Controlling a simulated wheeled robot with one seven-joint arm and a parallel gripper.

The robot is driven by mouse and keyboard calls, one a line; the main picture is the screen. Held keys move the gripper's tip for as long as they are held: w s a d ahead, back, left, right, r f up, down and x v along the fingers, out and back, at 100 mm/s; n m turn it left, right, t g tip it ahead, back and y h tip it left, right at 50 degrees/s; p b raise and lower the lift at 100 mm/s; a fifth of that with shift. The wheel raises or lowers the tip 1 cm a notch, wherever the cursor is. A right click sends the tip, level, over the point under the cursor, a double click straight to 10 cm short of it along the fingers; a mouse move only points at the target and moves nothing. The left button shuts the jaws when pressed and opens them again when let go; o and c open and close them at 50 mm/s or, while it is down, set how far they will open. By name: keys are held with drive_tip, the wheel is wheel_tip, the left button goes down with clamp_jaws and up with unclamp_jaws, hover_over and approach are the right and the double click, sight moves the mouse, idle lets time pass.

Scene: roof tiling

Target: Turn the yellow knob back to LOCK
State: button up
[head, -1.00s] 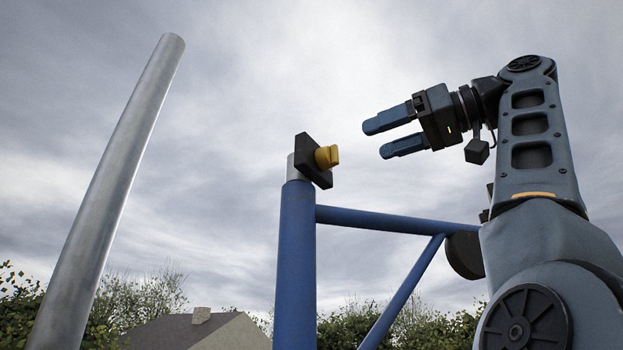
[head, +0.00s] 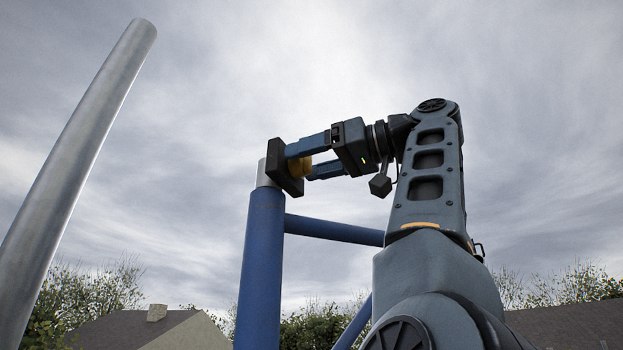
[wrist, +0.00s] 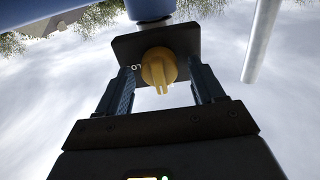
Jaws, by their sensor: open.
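The yellow knob (head: 299,167) sits on a dark square plate (head: 279,168) at the top of a blue post. In the wrist view the knob (wrist: 159,70) shows whole, with its ridge pointing toward my gripper's palm. Part of white lettering shows on the plate (wrist: 186,40) left of the knob; the rest is hidden. My gripper (head: 318,158) is open, its two blue fingers on either side of the knob. In the wrist view a gap shows between the knob and each finger of my gripper (wrist: 163,85).
The blue post (head: 261,265) carries a blue crossbar (head: 335,229) running right behind my arm. A grey metal pole (head: 75,170) leans at the left, clear of my gripper. Roofs (head: 140,330) and bushes lie low in the background. Open sky surrounds the gripper.

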drive_tip(key=c, duration=1)
drive_tip(key=shift+c, duration=0.2)
drive_tip(key=shift+m, duration=0.3)
drive_tip(key=shift+w+d+f+m+p, duration=0.1)
drive_tip(key=shift+m+p, duration=0.1)
drive_tip(key=shift+m, duration=2.7)
drive_tip(key=shift+w+a+f+m+p, duration=0.1)
drive_tip(key=shift+m+p, duration=0.1)
drive_tip(key=shift+m, duration=2.7)
drive_tip(key=shift+w+d+m+p, duration=0.1)
drive_tip(key=shift+m+p, duration=0.1)
drive_tip(key=shift+m, duration=2.7)
drive_tip(key=o, duration=1)
